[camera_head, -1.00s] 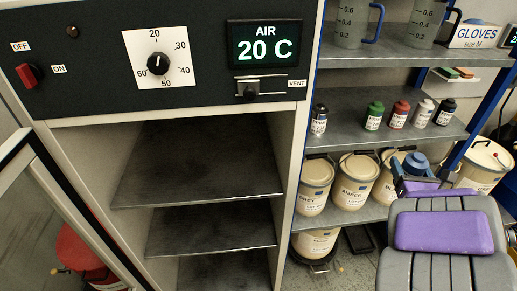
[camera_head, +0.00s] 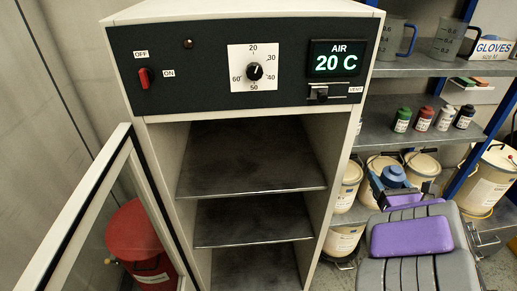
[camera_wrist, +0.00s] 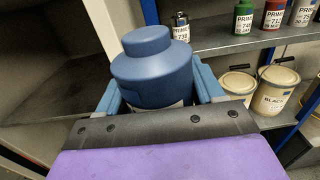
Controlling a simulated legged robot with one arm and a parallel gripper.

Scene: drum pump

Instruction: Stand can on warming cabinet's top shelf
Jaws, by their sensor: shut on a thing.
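A blue can with a narrower cap (camera_wrist: 152,75) stands between the blue fingers of my gripper (camera_wrist: 158,92) in the wrist view. My gripper is shut on it, and the can looks roughly upright. In the head view the can (camera_head: 393,176) shows at the end of my arm, right of the cabinet opening. The warming cabinet (camera_head: 245,22) has its door (camera_head: 95,205) open to the left. Its top shelf (camera_head: 250,178) is bare, and lower shelves (camera_head: 250,220) lie beneath it. The can's lower part is hidden by my gripper.
The cabinet's right side wall (camera_head: 342,165) stands between the opening and the can. A storage rack (camera_head: 385,120) with small bottles, jugs and pails is at the right. A red bin (camera_head: 140,240) stands behind the open door. The space before the cabinet looks clear.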

